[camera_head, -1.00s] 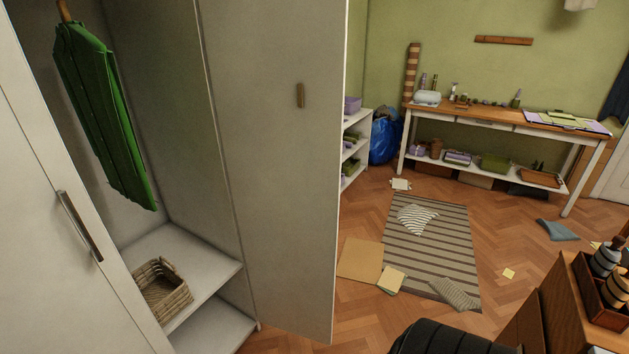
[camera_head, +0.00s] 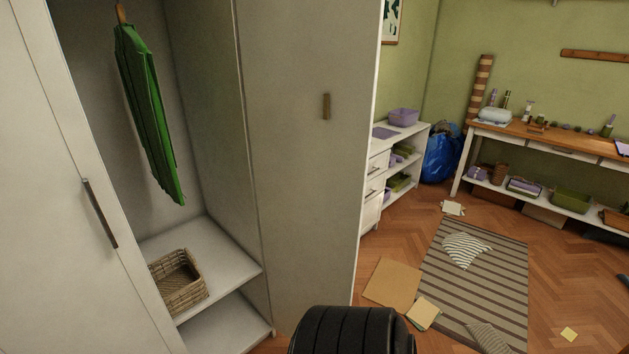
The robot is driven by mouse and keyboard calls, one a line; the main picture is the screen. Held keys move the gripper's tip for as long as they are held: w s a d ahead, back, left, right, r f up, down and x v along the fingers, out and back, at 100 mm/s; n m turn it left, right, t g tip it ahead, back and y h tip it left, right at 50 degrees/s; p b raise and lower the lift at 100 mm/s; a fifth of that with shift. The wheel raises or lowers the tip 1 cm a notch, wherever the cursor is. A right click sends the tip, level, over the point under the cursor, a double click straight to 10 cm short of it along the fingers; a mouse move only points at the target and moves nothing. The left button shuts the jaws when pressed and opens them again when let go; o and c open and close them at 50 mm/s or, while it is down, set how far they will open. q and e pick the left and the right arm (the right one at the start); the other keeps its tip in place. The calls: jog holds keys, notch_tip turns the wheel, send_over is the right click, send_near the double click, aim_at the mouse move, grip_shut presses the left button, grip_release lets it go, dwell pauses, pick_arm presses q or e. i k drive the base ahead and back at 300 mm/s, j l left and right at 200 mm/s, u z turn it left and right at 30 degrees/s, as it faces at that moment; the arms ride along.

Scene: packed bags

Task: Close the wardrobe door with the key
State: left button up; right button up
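The white wardrobe stands at the left with its right door (camera_head: 305,190) swung open towards me. A small wooden piece (camera_head: 326,106), perhaps a handle, is on that door's visible face; I cannot make out a key. The left door (camera_head: 70,200) looks shut and has a dark bar handle (camera_head: 99,212). Inside, a green garment (camera_head: 150,110) hangs above a shelf (camera_head: 215,258) with a wicker basket (camera_head: 178,280). A black ribbed part, probably of my arm, shows at the bottom centre, in front of the open door's lower edge. Neither gripper is in view.
A low white shelf unit (camera_head: 374,205) stands behind the open door, beside a blue bag (camera_head: 441,155). A wooden worktable (camera_head: 545,135) stands along the back wall. A striped rug (camera_head: 480,285), cardboard (camera_head: 392,284) and papers (camera_head: 424,314) lie on the floor to the right.

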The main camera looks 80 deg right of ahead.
aim_at(309, 171)
jog(key=k+l, duration=0.1)
jog(key=l, duration=0.4)
jog(key=k+l, duration=0.1)
jog(key=l, duration=0.4)
jog(key=k+l, duration=0.1)
jog(key=l, duration=0.35)
jog(key=k+l, duration=0.1)
jog(key=l, duration=0.9)
jog(key=k+l, duration=0.15)
jog(key=l, duration=0.35)
jog(key=k+l, duration=0.1)
jog(key=l, duration=0.4)
